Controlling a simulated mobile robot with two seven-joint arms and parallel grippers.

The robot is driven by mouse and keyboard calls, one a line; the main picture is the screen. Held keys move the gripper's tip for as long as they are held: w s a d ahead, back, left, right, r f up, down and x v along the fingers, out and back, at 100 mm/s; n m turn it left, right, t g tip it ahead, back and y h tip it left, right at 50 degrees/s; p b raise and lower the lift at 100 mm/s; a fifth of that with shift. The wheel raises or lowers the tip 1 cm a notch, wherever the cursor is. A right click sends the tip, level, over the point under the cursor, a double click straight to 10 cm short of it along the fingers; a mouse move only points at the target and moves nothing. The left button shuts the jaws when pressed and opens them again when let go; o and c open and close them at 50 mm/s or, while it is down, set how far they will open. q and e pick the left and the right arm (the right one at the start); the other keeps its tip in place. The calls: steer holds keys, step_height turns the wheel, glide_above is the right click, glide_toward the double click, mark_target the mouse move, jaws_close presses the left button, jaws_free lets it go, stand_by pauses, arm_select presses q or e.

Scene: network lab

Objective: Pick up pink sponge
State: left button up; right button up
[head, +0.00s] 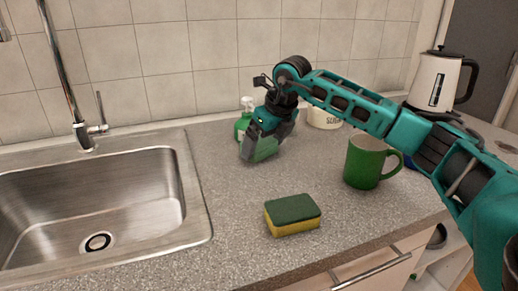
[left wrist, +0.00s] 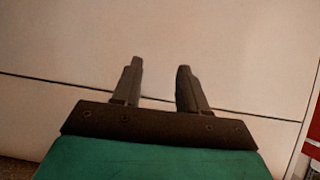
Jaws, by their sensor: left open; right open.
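No pink sponge shows in either view. My left gripper (left wrist: 158,80) is open and empty in the left wrist view, facing a pale cabinet front.
A green mug (head: 365,163) stands right of the sponge. A green pump bottle (head: 243,122) and a white container (head: 323,117) stand at the back, a kettle (head: 437,82) at the right. The steel sink (head: 95,200) is at left. Counter around the sponge is clear.

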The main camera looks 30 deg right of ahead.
mark_target(259, 142)
steer(key=shift+c, duration=0.5)
steer(key=c, duration=0.6)
steer(key=shift+c, duration=0.6)
steer(key=shift+r, duration=0.1)
steer(key=shift+r, duration=0.6)
step_height(259, 142, up, 2)
steer(key=shift+r+p, duration=0.2)
steer(key=shift+p, duration=0.15)
steer(key=s+d, duration=0.1)
steer(key=d, duration=0.4)
steer(key=s+d, duration=0.2)
steer(key=d, duration=0.4)
steer(key=s+d, duration=0.1)
steer(key=d, duration=0.5)
steer(key=shift+s+d+f, duration=0.1)
steer(key=shift+s+d, duration=0.05)
steer(key=shift+d, duration=0.1)
